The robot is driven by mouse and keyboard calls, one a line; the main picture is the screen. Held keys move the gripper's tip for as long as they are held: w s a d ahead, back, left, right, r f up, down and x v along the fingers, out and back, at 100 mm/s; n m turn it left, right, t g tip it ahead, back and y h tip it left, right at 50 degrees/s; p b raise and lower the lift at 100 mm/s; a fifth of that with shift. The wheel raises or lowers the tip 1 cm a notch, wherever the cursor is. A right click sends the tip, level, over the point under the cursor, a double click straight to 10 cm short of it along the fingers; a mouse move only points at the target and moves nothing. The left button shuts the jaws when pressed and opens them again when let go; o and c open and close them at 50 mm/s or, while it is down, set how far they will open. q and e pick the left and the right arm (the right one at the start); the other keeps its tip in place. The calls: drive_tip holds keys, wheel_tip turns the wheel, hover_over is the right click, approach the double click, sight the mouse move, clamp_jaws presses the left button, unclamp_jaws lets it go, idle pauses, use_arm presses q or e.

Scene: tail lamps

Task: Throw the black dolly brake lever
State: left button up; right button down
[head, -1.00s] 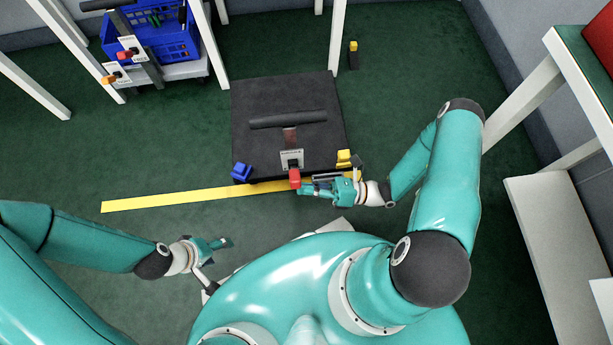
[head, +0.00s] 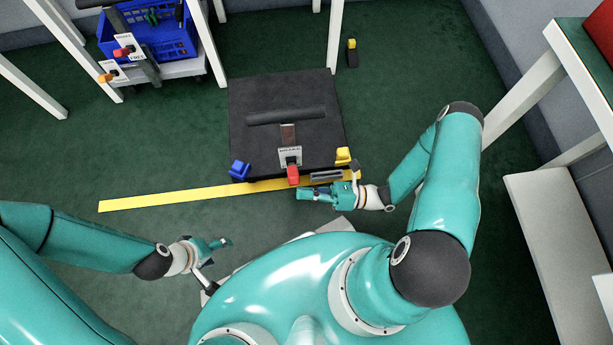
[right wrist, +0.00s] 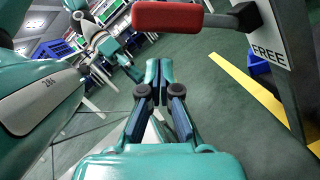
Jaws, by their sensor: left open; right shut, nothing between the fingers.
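The black dolly (head: 252,95) stands on the green floor in the middle of the head view, with a dark bar across it. Its brake lever has a red handle (head: 293,175) at the near edge, below a small labelled plate (head: 290,156). In the right wrist view the red handle (right wrist: 180,15) lies across the top, beside a plate reading FREE (right wrist: 268,50). My right gripper (head: 299,193) is shut and empty, just on the near side of the handle. In the wrist view its closed fingertips (right wrist: 158,66) are apart from the handle. My left gripper (head: 229,242) is open and empty, away from the dolly.
A yellow floor strip (head: 165,199) runs along the dolly's near side. White table legs stand around.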

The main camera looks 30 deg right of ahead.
use_arm(q)
drive_tip(key=shift+s+d+f+p, duration=0.1)
drive_tip(key=shift+p, duration=0.2)
use_arm(e)
drive_tip(key=s+f+v, duration=0.1)
drive_tip(key=v, duration=0.9)
drive_tip(key=shift+a+f, duration=0.15)
drive_tip(key=shift+a, duration=0.05)
use_arm(q)
drive_tip(key=shift+s, duration=0.1)
use_arm(e)
drive_tip(key=shift+s, duration=0.15)
